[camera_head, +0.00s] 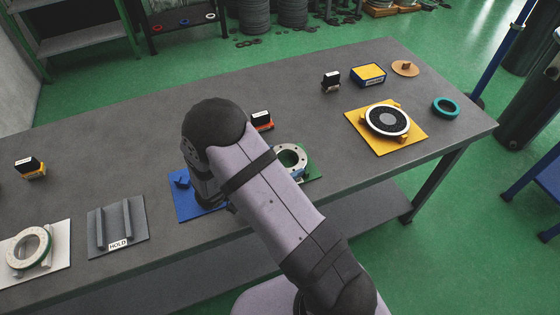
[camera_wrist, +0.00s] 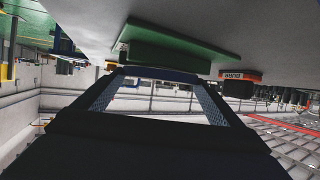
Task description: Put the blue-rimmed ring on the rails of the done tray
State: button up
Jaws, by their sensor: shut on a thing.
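A pale, flanged ring (camera_head: 291,156) with a blue part on its near side is over the green tray (camera_head: 314,168), partly behind my arm. My gripper is hidden behind my arm in the head view. In the wrist view, which is upside down, my gripper (camera_wrist: 160,82) is shut on the ring, whose dark blue rim (camera_wrist: 160,73) shows edge-on between the fingertips. The green tray (camera_wrist: 222,55) with a green block is close by the ring there. I cannot tell whether the ring touches it. No label shows on the green tray.
A blue tray (camera_head: 184,207) lies left of my arm, and a grey tray marked HOLD (camera_head: 134,236) farther left. A white tray (camera_head: 61,265) bears a green-rimmed ring. A yellow tray (camera_head: 412,137) bears a dark-faced ring. An orange-and-black block (camera_head: 262,121) stands behind the green tray.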

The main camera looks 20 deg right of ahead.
jog(key=o, duration=1.6)
jog(key=shift+f, duration=0.15)
